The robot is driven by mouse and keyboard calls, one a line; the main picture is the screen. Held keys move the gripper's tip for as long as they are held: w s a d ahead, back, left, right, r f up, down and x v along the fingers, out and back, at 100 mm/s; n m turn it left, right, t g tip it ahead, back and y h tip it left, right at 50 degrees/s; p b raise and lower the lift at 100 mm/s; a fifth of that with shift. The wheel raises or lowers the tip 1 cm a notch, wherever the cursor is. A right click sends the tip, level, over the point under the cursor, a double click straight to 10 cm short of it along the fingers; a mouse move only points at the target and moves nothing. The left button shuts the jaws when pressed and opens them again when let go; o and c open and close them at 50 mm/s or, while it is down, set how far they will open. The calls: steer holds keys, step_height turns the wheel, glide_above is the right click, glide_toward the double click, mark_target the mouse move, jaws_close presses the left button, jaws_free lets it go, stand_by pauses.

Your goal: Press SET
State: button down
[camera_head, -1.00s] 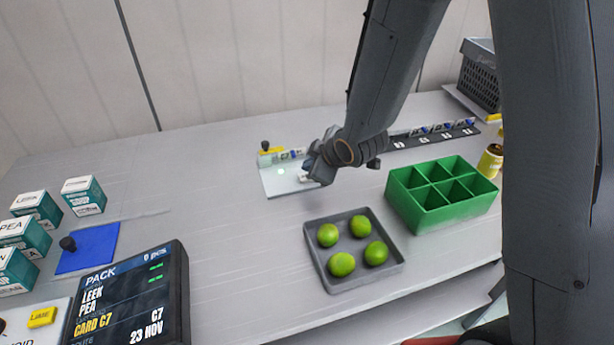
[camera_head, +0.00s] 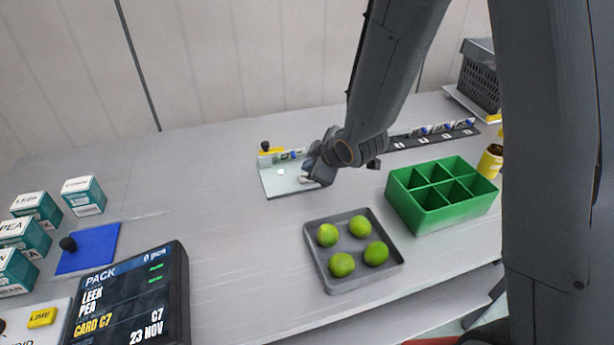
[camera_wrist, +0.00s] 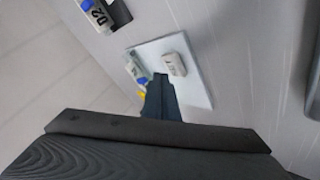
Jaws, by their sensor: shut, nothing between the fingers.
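A pale plate (camera_head: 272,186) lies at the back of the table, with a small round white spot (camera_head: 281,171) on it. A small white block (camera_wrist: 174,63) with dark marks, too small to read, sits on the plate in the wrist view. In the head view it shows partly beside my fingers (camera_head: 304,179). My gripper (camera_head: 312,178) is shut and empty, low over the plate's right part. In the wrist view its dark fingers (camera_wrist: 162,98) point at the plate beside the block. I cannot tell whether they touch anything. No SET lettering is readable.
A small vial (camera_wrist: 134,68) lies at the plate's edge. A grey tray of limes (camera_head: 315,235) and a green divided box (camera_head: 413,218) stand in front. A PACK screen (camera_head: 130,300), blue mat (camera_head: 88,248) and cartons (camera_head: 83,195) are at left. The left middle is clear.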

steer(key=shift+f, duration=0.15)
stand_by(0.5)
steer(key=shift+f+b, duration=0.3)
steer(key=shift+b, duration=0.1)
steer(key=shift+f+b, duration=0.35)
steer(key=shift+f, duration=0.15)
stand_by(0.6)
steer(key=shift+r, duration=0.15)
steer(key=shift+r+p, duration=0.75)
steer(key=shift+r, duration=0.05)
steer(key=shift+r+p, duration=2.1)
steer(key=shift+r, duration=0.45)
